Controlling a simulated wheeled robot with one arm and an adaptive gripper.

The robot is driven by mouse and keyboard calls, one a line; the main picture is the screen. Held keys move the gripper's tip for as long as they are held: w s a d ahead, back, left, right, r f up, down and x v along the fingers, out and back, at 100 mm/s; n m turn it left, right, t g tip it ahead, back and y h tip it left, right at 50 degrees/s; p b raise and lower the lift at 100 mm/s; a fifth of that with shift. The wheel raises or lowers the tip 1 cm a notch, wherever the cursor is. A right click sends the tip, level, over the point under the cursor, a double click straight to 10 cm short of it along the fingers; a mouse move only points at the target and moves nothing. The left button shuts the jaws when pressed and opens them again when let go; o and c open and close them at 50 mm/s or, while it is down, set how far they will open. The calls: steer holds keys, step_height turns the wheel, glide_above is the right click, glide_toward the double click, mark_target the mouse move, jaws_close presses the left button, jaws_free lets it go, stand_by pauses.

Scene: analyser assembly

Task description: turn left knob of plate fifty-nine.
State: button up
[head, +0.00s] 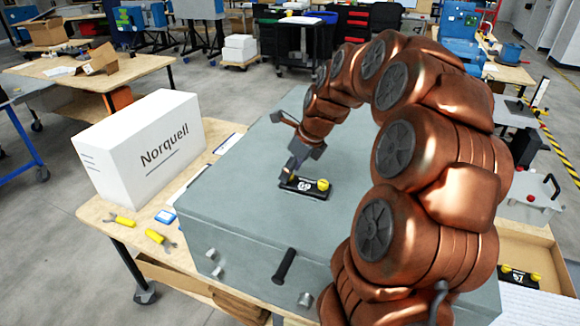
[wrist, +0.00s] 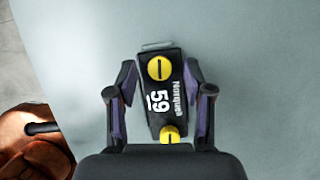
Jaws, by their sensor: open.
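Plate fifty-nine (head: 303,192) is a small black plate on the grey case top (head: 235,215); it also shows in the wrist view (wrist: 172,98). Its right knob (head: 323,184) is yellow and in clear view from the head. In the wrist view, where the label is turned sideways, the left knob (wrist: 160,68) is at the top with its dark slot running along the plate. The right knob (wrist: 169,135) is at the bottom, partly cut off by my gripper body. My gripper (wrist: 160,72) is open, its fingers on both sides of the plate's left end, apart from the knob.
A white Norquell box (head: 150,150) stands on the wooden table left of the case. Yellow-handled tools (head: 158,237) lie at the front left. A black handle (head: 284,266) is on the case front. Another black plate with yellow knobs (head: 519,278) lies at the right.

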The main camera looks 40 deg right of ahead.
steer(key=shift+w+a+f, duration=0.1)
steer(key=shift+w+f, duration=0.05)
steer(key=shift+f, duration=0.3)
jaws_close()
